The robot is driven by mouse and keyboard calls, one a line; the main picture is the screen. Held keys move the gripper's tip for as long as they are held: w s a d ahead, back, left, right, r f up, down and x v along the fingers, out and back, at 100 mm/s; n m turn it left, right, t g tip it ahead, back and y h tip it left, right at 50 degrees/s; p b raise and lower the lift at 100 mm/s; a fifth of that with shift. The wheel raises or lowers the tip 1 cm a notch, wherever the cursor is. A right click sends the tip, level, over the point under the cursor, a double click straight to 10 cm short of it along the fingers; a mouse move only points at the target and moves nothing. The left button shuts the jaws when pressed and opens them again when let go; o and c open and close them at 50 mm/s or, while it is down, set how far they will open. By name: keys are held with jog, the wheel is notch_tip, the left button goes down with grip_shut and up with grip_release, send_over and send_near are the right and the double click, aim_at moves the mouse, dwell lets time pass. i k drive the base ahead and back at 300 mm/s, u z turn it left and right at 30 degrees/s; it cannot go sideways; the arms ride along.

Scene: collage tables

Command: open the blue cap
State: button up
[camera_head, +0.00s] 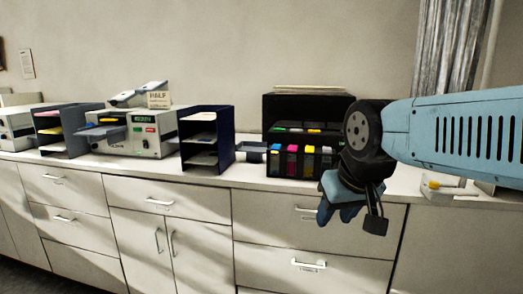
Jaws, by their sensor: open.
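A black ink-tank printer (308,108) stands on the counter right of the middle. Its front shows coloured ink tanks, with a blue one (276,157) at the left, then magenta, yellow and a dark one. Small coloured spots lie in a row on the ledge above the tanks; they are too small for me to tell which is the blue cap or whether it is shut. My gripper (349,217) is open and empty, pointing down in front of the counter's edge, right of the tanks. My arm hides the printer's right side.
The white counter (250,181) holds dark paper-tray racks (207,140) and a beige machine (150,130) to the left. A small yellow-and-white item (446,184) lies at the right, below my arm. White drawers fill the front below.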

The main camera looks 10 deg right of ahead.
aim_at(276, 146)
jog(key=z, duration=0.15)
jog(key=k, duration=0.55)
jog(key=u, duration=0.3)
jog(key=i, duration=1.55)
jog(key=z, duration=0.35)
